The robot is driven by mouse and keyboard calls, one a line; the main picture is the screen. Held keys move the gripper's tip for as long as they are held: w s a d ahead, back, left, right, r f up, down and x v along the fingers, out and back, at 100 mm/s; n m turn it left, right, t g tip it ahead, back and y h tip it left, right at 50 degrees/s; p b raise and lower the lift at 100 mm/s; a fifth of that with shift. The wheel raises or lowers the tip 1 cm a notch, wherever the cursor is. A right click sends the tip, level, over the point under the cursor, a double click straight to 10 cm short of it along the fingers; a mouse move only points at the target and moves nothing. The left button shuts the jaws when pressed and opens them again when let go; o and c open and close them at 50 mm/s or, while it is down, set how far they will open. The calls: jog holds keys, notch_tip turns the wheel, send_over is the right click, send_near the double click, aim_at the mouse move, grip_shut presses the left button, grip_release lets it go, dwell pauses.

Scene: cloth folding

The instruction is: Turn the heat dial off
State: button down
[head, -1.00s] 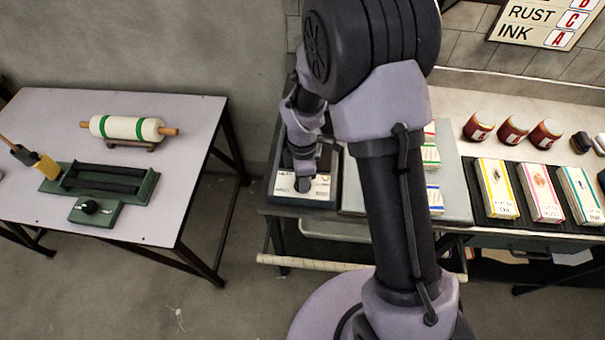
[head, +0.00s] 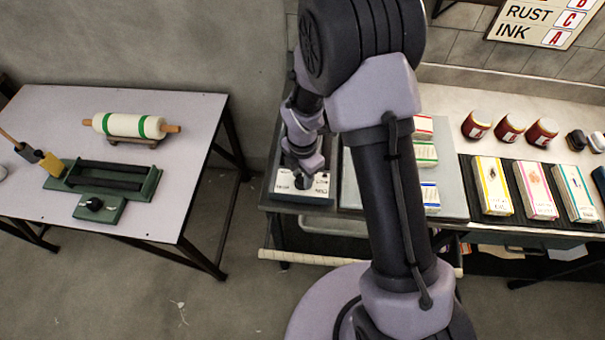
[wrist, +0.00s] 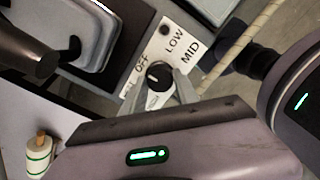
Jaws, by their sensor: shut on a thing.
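The heat dial is a round black knob (wrist: 158,75) on a white panel (wrist: 172,52) marked OFF, LOW and MID, with another label partly covered. A small pale mark shows on the knob, but I cannot tell exactly which label it points to. My gripper (wrist: 160,84) has its grey fingers on either side of the knob and is shut on it. In the head view my gripper (head: 303,174) reaches down to the panel (head: 320,186) at the front of the dark press, and the dial (head: 303,182) is partly hidden by the fingers.
A grey board (head: 455,195) with boxes lies right of the press, partly behind my arm. Jars (head: 508,128) and more boxes (head: 535,190) stand farther right. A separate table (head: 190,190) at left holds a roller (head: 130,125) and a green tray (head: 105,178). Floor lies between the tables.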

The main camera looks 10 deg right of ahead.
dwell(0.3)
jog(key=c, duration=0.9)
grip_release()
notch_tip(320, 180, up, 18)
jog(key=p, duration=0.4)
jog(key=shift+f, duration=0.25)
